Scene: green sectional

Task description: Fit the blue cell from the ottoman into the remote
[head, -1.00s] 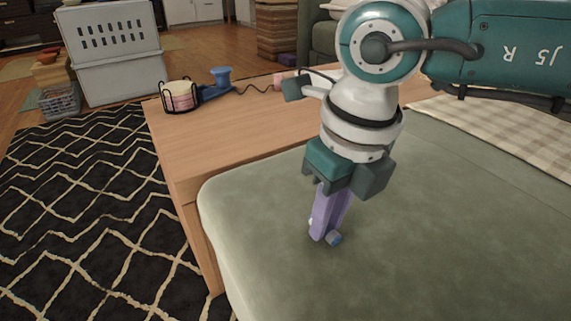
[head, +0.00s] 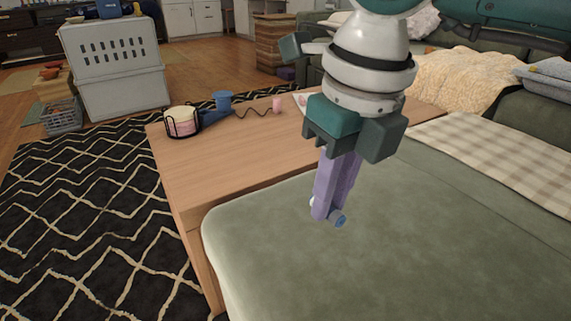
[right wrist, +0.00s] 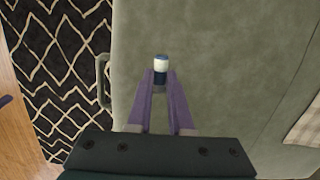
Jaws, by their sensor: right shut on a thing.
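My right gripper (head: 328,214) is shut on the blue cell (head: 340,221), a small cylinder at the tips of its purple fingers. In the right wrist view the cell (right wrist: 161,64) shows a white band and a blue end, sticking out beyond the fingertips (right wrist: 160,80). The gripper points down and holds the cell above the grey-green ottoman (head: 300,270), near its far left part. The ottoman's bare top fills much of the right wrist view (right wrist: 215,60). I cannot make out the remote in either view. My left gripper is not in view.
A wooden table (head: 225,155) adjoins the ottoman. On it are a wire holder with a candle-like thing (head: 182,122), a blue cup-like thing (head: 222,102) and a pink item (head: 277,104). A checked blanket (head: 500,155) lies right. The ottoman top is clear.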

